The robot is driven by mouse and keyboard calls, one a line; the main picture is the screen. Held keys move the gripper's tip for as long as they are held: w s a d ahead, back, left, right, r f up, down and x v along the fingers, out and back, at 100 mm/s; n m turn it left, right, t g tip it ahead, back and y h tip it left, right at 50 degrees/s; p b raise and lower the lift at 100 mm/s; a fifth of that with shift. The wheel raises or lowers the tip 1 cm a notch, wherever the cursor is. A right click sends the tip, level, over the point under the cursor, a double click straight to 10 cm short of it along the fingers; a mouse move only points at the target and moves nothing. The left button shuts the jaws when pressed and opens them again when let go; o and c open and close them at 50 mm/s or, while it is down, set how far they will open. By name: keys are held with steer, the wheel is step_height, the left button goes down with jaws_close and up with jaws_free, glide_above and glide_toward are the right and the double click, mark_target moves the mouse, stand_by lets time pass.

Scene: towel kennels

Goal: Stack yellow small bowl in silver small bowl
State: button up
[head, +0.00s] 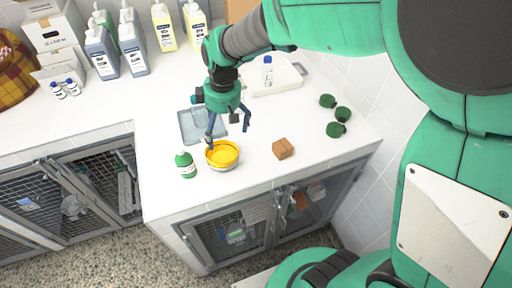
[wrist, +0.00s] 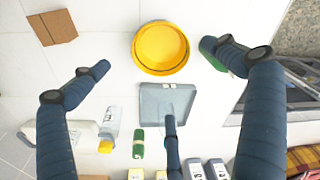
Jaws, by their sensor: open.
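The yellow small bowl (head: 222,152) is near the front of the white counter, and a silvery outer wall (head: 224,168) shows below its yellow rim. This looks like the silver small bowl around it, with the yellow one nested inside. In the wrist view the yellow bowl (wrist: 161,47) is seen from above, ahead of the fingers, and no silver bowl can be made out. My gripper (head: 227,131) is open and empty, above and slightly behind the bowls. One finger hangs close to the bowl's back-left rim in the head view; whether it touches is unclear.
A grey tray (head: 187,130) lies behind. Several dark green items (head: 343,114) and a white tub (head: 290,80) are farther right and back. The counter's front edge is close.

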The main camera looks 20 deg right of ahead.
steer(key=s+d+r+m+t, duration=0.2)
steer(key=s+d+r+m, duration=0.2)
steer(key=s+r, duration=0.4)
steer(key=s+d+r+m+t+h, duration=0.1)
steer(key=s+d+r+m, duration=0.4)
steer(key=s, duration=1)
step_height(320, 180, up, 3)
steer(key=shift+s+d+f+t, duration=0.1)
steer(key=shift+s+d+t, duration=0.1)
steer(key=shift+t, duration=0.6)
step_height(320, 180, down, 4)
steer(key=b, duration=0.5)
steer(key=shift+d+f, duration=0.1)
steer(key=shift+f, duration=0.1)
